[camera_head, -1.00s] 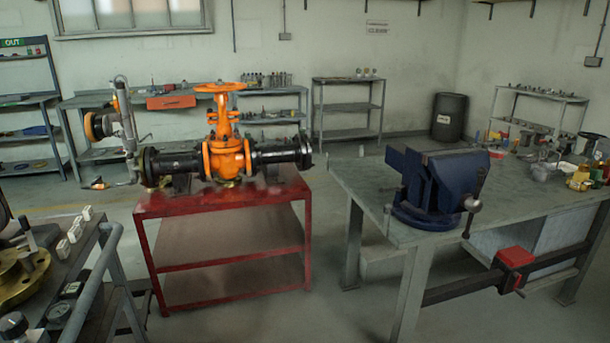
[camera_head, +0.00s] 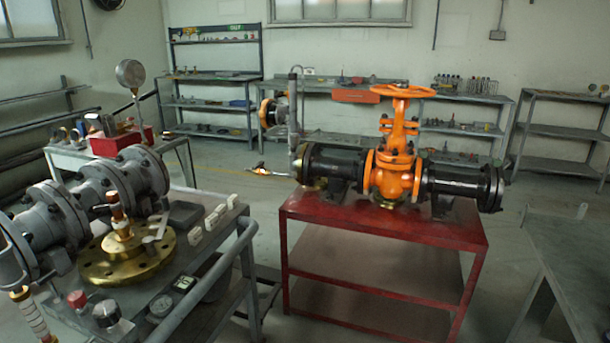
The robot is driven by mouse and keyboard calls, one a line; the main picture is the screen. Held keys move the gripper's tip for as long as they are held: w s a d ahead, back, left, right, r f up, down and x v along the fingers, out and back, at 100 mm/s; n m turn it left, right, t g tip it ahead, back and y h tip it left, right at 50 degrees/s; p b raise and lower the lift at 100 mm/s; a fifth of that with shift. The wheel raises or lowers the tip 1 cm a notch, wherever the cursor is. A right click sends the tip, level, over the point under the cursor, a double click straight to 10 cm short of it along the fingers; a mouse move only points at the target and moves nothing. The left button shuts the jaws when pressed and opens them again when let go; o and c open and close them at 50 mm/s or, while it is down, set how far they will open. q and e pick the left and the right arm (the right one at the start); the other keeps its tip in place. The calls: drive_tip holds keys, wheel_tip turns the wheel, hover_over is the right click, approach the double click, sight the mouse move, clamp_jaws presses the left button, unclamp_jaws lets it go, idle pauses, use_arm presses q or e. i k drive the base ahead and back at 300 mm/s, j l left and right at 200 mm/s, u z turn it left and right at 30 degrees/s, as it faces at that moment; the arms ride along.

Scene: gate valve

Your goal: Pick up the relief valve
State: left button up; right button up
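Nothing in view is plainly marked as the relief valve, and I cannot tell for certain which part it is. A brass fitting with a copper-coloured stem (camera_head: 118,222) stands upright on a round brass flange (camera_head: 110,266) on the grey cart at the left. An orange gate valve (camera_head: 394,160) with a handwheel on top sits in a black flanged pipe (camera_head: 455,181) on the red table. A grey vertical pipe piece (camera_head: 294,125) rises at the left end of this pipe. Neither gripper is in view.
The grey cart (camera_head: 205,262) also carries grey flanged pipes (camera_head: 100,190), small white blocks (camera_head: 212,217) and gauges. The red table (camera_head: 400,226) stands right of it, with a narrow gap between. A grey workbench (camera_head: 575,250) is at the right edge. Shelves line the back wall.

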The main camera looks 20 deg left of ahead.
sight(121, 224)
drive_tip(key=i+u, duration=0.35)
drive_tip(key=u, duration=0.15)
drive_tip(key=i+l+u, duration=0.25)
drive_tip(key=u, duration=0.25)
drive_tip(key=i+l+u, duration=0.3)
drive_tip(key=u, duration=0.15)
drive_tip(key=i+l+u, duration=0.2)
drive_tip(key=l+u, duration=0.3)
drive_tip(key=j, duration=0.1)
